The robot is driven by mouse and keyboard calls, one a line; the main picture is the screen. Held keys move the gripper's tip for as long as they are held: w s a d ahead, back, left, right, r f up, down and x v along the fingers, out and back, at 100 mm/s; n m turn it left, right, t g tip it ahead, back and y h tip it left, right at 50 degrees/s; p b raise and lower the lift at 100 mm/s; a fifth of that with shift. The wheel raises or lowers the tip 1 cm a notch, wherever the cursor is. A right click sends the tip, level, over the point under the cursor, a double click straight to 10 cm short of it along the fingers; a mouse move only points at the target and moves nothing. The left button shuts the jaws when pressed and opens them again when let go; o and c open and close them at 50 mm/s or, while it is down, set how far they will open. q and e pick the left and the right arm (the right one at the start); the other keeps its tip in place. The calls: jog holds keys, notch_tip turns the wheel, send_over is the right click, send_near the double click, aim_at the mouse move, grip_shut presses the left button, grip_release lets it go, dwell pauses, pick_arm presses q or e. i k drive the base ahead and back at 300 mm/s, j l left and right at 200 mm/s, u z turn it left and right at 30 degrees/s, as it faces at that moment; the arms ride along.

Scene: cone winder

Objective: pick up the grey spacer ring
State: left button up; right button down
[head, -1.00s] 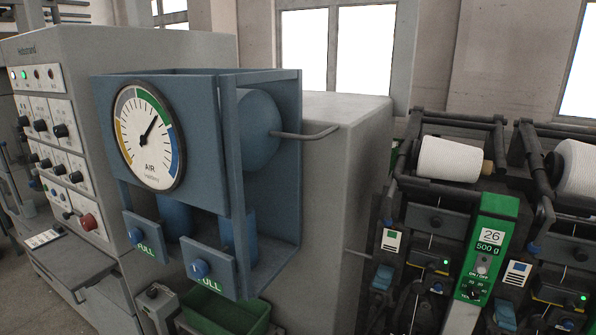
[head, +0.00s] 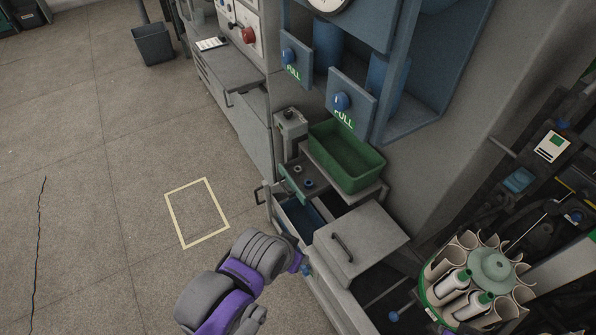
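Two small dark round pieces, one at the back (head: 297,169) and one nearer the front (head: 308,183), lie on a small green-edged shelf beside the green bin. They may be rings, but they are too small to tell whether either is the grey spacer ring. A grey and purple arm of mine, apparently the left, comes up from the bottom. Its gripper end (head: 297,262) is by the front edge of the cabinet, below an open blue-lined drawer (head: 299,214). Its fingers are hidden or too small to tell open from shut. My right gripper is not in view.
A green bin (head: 346,157) stands above the drawer. A grey lid with a handle (head: 361,238) is to the right of the drawer. A round holder with pale tubes (head: 492,266) stands at lower right.

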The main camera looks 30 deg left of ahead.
aim_at(297, 169)
jog(key=i+j+z, duration=0.1)
jog(key=j+z, duration=0.25)
jog(key=j, duration=0.9)
jog(key=j+z, duration=0.35)
jog(key=j, duration=0.9)
jog(key=i+j+z, duration=0.1)
jog(key=j, duration=0.3)
jog(key=i+j+z, duration=0.1)
jog(key=i+j, duration=0.2)
jog(key=j, duration=0.1)
